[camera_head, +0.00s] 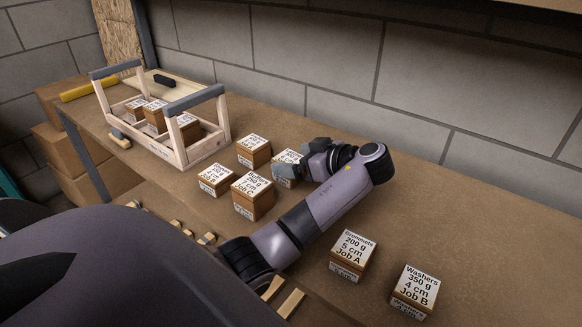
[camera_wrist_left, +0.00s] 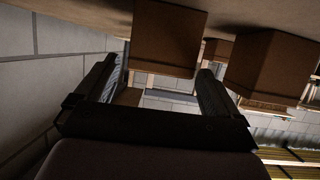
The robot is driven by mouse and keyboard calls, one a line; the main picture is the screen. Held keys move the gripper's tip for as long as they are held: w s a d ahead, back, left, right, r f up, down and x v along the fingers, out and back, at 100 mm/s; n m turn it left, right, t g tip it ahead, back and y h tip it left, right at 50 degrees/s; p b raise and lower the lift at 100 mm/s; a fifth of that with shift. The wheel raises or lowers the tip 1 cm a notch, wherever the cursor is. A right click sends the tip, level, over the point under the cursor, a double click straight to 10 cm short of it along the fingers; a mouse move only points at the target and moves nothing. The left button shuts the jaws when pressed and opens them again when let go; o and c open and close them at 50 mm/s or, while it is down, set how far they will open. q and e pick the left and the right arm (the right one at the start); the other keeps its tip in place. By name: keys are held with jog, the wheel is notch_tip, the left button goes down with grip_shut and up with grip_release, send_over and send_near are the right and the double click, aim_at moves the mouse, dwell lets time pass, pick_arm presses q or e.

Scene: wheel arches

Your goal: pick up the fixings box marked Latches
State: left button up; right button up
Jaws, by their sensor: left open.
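Several small brown fixings boxes with white labels stand on the bench. I cannot read Latches on any of them. One box (camera_head: 287,168) is right at the fingers of my left gripper (camera_head: 306,158) and partly hidden by it. Near it stand a back box (camera_head: 254,152), a left box (camera_head: 216,181) and a front box (camera_head: 253,197) marked Job C. In the left wrist view my left gripper (camera_wrist_left: 157,70) is open and empty. A box (camera_wrist_left: 167,40) shows ahead, roughly between the fingertips, with another box (camera_wrist_left: 268,68) to the right. My right gripper is out of view.
A wooden carrier (camera_head: 183,153) with grey-topped handles holds several boxes at the left. Boxes marked Grommets (camera_head: 353,257) and Washers (camera_head: 414,290) stand at front right. A block wall (camera_head: 330,60) runs behind the bench (camera_head: 470,220). The bench's right part is mostly clear.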

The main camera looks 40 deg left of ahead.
aim_at(288, 157)
pick_arm(q)
jog(key=x, duration=0.3)
jog(key=shift+w+a+f, duration=0.1)
jog(key=c, duration=1.3)
